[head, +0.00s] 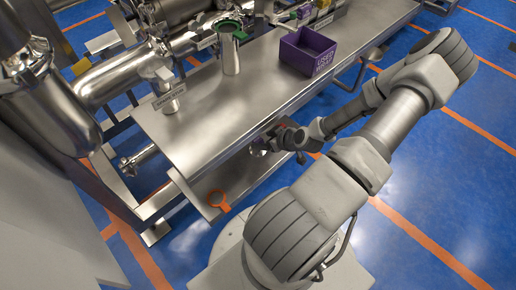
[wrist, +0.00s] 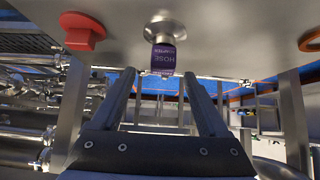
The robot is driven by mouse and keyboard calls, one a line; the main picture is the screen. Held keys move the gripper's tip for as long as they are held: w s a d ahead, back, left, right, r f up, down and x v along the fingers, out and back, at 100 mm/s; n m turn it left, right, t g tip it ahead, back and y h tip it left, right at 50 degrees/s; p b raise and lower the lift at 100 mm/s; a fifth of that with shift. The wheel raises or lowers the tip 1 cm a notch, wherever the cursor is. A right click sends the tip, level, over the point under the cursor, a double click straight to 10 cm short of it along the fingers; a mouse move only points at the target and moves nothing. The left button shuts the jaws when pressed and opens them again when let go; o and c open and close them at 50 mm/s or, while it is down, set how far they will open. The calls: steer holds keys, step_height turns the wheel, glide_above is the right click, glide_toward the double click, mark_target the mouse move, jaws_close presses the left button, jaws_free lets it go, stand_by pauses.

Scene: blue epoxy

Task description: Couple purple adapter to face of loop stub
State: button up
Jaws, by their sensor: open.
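The purple adapter (wrist: 163,56), a steel flanged piece with a purple band lettered "HOSE", sits on a grey surface at the top middle of the wrist view. My gripper (wrist: 160,80) is open; its two fingers point toward the adapter, which shows between and beyond the tips. I cannot tell whether they touch it. In the head view my gripper (head: 276,137) is at the bench's front edge, beside a small steel and purple piece (head: 259,146), partly hidden. Several steel pipe ends show at the left, but I cannot tell which is the loop stub.
A steel bench (head: 200,128) carries a purple bin (head: 306,52), a green-topped steel cylinder (head: 230,52) and a labelled stand (head: 168,100). An orange ring (head: 218,201) lies on the lower shelf. A red piece (wrist: 82,32) is left of the adapter in the wrist view.

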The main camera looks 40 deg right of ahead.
mark_target(259, 141)
steer(key=shift+x, duration=0.9)
steer(key=b+x, duration=0.2)
steer(key=x, duration=0.2)
steer(key=shift+a+f, duration=0.15)
steer(key=shift+f, duration=0.05)
steer(key=shift+w+f, duration=0.3)
steer(key=shift+w, duration=0.1)
jaws_close()
